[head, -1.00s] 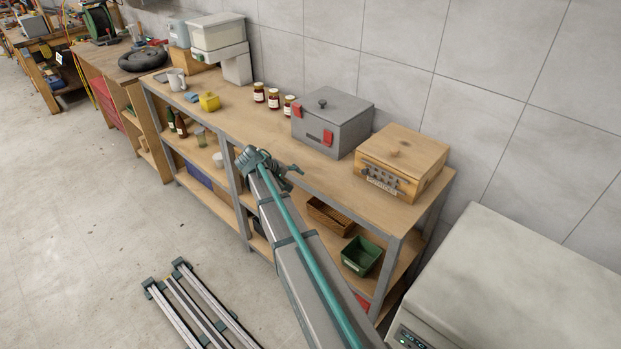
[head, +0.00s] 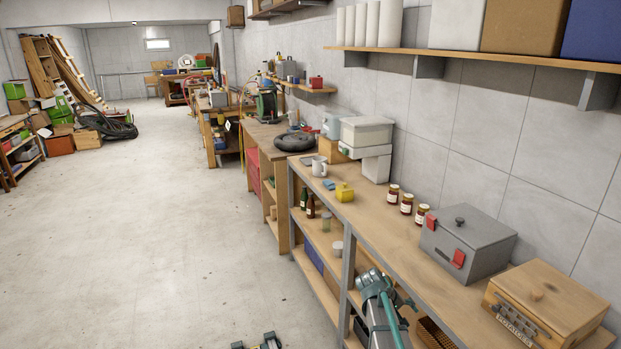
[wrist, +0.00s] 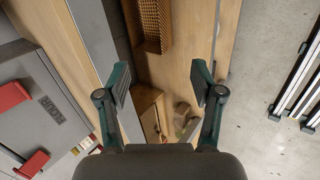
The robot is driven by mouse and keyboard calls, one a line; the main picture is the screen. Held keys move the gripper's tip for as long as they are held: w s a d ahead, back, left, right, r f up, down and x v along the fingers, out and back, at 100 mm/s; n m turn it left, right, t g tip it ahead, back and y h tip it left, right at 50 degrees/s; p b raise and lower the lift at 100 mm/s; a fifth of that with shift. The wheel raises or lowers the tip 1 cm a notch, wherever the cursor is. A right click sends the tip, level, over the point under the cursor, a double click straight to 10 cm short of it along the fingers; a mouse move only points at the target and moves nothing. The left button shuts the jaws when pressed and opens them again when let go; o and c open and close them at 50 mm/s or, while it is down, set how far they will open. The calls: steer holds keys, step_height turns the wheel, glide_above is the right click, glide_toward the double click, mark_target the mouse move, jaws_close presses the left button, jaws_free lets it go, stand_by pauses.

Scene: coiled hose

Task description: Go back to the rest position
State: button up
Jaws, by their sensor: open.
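My gripper (head: 398,306) is at the bottom of the head view, in front of the long wooden workbench (head: 375,228) and beside its front edge. In the wrist view my gripper (wrist: 160,85) has its two teal fingers spread apart with nothing between them. Below the fingers in that view are the bench's wooden shelves and a brown slatted basket (wrist: 150,25). No part of the gripper visibly touches the bench.
On the bench are a grey metal box with red latches (head: 468,243), a wooden potato box (head: 545,302), several small jars and a yellow container (head: 344,192). A wall shelf (head: 480,58) hangs above. The concrete floor (head: 170,220) to the left is clear.

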steer(key=s+a+f+m+g+y, duration=0.1)
steer(key=s+a+f+y, duration=0.1)
steer(key=s+a+f, duration=0.35)
steer(key=s+a+f+m+y, duration=0.1)
steer(key=s+a+f+y, duration=0.15)
steer(key=s+a, duration=0.5)
steer(key=s+a+f+m+g+y, duration=0.1)
steer(key=s+a+f+y, duration=0.3)
steer(key=s, duration=0.4)
steer(key=s+f+g, duration=0.2)
steer(key=s+f, duration=0.4)
steer(key=s, duration=0.3)
steer(key=s+f+g+h+b, duration=0.1)
steer(key=s+f+g, duration=0.1)
steer(key=s+f, duration=0.5)
steer(key=s+a+f+g, duration=0.1)
steer(key=s+f, duration=0.5)
steer(key=s, duration=0.6)
steer(key=shift+s+f+g+b, duration=0.2)
steer(key=shift+f+g+b, duration=0.15)
steer(key=shift+g, duration=0.35)
